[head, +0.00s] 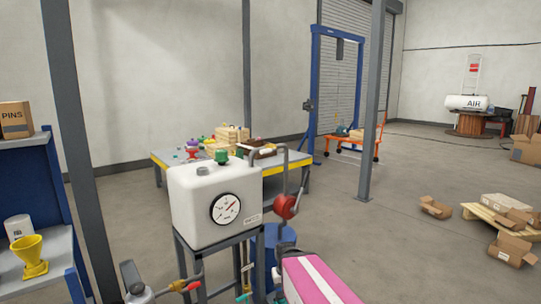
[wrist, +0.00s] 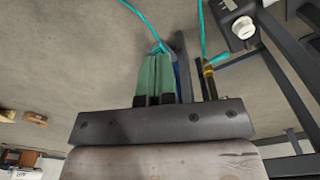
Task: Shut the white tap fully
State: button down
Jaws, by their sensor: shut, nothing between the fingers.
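My gripper (wrist: 160,56) shows in the wrist view with its green fingers together and nothing between them. A white round knob (wrist: 243,27) on a dark box is at the upper right of that view, apart from the fingers. I cannot tell whether this knob is the white tap. A brass valve with a teal lever (wrist: 215,62) is nearer, just right of the fingers and apart from them. In the head view, a valve with a red lever (head: 188,286) sits below the white tank (head: 188,205). No clearly white tap handle shows there.
The tank has a dial gauge (head: 225,208) and stands on a dark frame (head: 212,243). A red round part (head: 286,206) hangs on a pipe to its right, above a blue drum (head: 268,238). A shelf with a yellow funnel (head: 30,257) is at left.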

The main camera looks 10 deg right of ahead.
aim_at(267, 151)
jog(key=w+d+r+n+t+h, duration=0.1)
jog(key=w+d+r+n+t, duration=0.3)
jog(key=w+r+n+t, duration=0.5)
jog(key=w+d+r+n+t+h, duration=0.1)
jog(key=w+d+r+n+t, duration=0.45)
jog(key=w, duration=0.55)
jog(key=a+r+n+t+y, duration=0.2)
jog(key=r+n+t+y, duration=0.1)
jog(key=r+n+y, duration=0.4)
jog(key=s+a+r+n+t+y, duration=0.1)
jog(key=r+n+y, duration=0.6)
jog(key=r+n, duration=0.7)
jog(key=a+n+t, duration=0.1)
jog(key=n+t, duration=0.1)
jog(key=n, duration=0.4)
jog(key=shift+a+r+y, duration=0.2)
jog(key=shift+a+y, duration=0.1)
jog(key=x, duration=1.4)
